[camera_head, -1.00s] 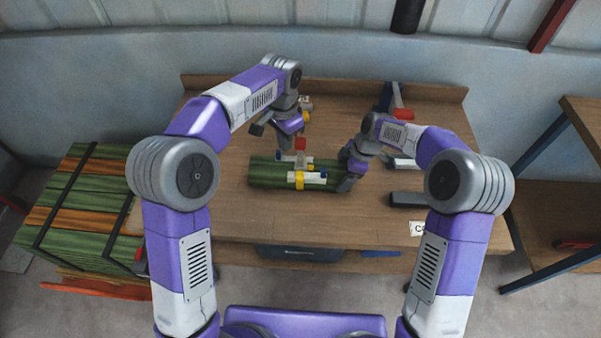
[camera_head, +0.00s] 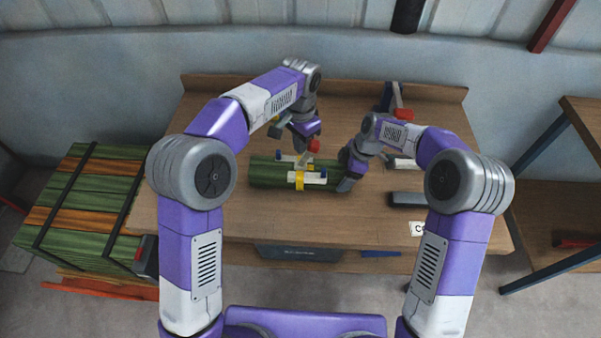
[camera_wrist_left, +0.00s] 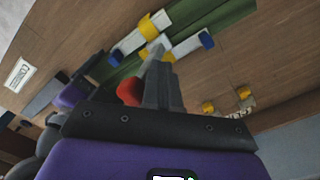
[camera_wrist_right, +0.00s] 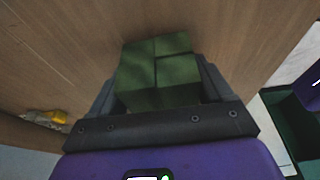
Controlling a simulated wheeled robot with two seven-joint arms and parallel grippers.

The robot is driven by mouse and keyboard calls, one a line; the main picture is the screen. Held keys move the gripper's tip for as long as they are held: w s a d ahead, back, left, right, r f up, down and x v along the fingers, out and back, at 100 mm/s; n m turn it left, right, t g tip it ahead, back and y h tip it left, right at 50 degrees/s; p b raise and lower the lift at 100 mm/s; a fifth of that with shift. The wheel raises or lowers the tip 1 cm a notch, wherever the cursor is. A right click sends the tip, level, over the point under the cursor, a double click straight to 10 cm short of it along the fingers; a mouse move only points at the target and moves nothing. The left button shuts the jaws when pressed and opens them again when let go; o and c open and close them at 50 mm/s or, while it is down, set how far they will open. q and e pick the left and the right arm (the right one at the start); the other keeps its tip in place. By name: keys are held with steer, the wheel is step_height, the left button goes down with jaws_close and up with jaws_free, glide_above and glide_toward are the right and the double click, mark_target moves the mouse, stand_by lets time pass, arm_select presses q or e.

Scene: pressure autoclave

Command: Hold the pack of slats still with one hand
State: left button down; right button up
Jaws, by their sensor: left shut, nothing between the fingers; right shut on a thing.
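The green pack of slats (camera_head: 268,173) lies on the bench in the head view; its end (camera_wrist_right: 158,70) shows in the right wrist view. My right gripper (camera_head: 348,176) is shut on the pack's right end, one finger on each side. A clamp (camera_head: 308,181) with white bars, blue ends and yellow parts sits across the pack. Its red-tipped handle (camera_head: 314,146) stands above it. My left gripper (camera_head: 302,148) is shut and empty over the clamp. In the left wrist view the red tip (camera_wrist_left: 129,92) is beside its closed fingers (camera_wrist_left: 161,80); contact is unclear.
A dark block (camera_head: 407,199) and a white label (camera_head: 418,229) are at the bench's right. A blue and red item (camera_head: 398,104) stands behind. Strapped green and brown slats (camera_head: 80,200) are stacked at the left. The bench's front left is clear.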

arm_select(q)
steer(key=shift+d, duration=0.45)
steer(key=shift+a, duration=0.15)
steer(key=a, duration=0.4)
steer(key=shift+a+r, duration=0.2)
steer(key=shift+r, duration=0.1)
steer(key=shift+d, duration=0.1)
